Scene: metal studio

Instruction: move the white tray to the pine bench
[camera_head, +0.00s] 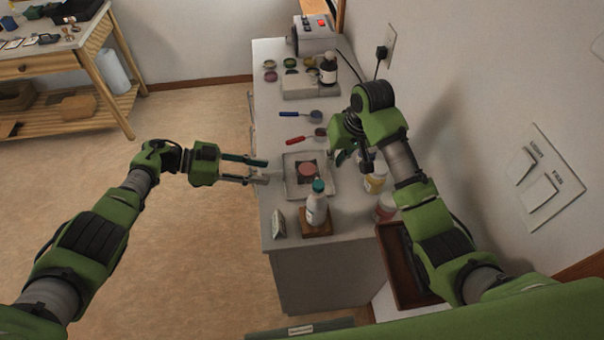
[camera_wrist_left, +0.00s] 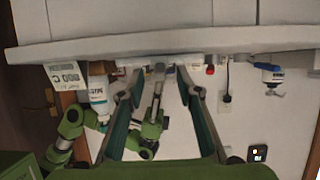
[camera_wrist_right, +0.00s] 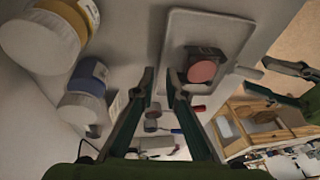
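The white tray (camera_head: 325,186) lies on the grey-white counter, bearing a dark square piece with a pink disc (camera_head: 308,169). In the right wrist view the tray (camera_wrist_right: 188,35) is just beyond my fingertips. My left gripper (camera_head: 264,172) is open at the counter's left side, near the tray's left edge. My right gripper (camera_wrist_right: 161,75) is open with a narrow gap, by the tray's opposite side; the arm partly hides it in the head view. Neither visibly holds the tray; contact is unclear. The pine bench (camera_head: 82,56) stands at the upper left, across the floor.
A white bottle with a teal cap (camera_head: 317,205) stands on a brown block close in front of the tray. Jars (camera_head: 375,180) stand to its right. Red-handled (camera_head: 300,140) and blue-handled (camera_head: 290,114) tools lie behind. The floor (camera_head: 190,120) is clear.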

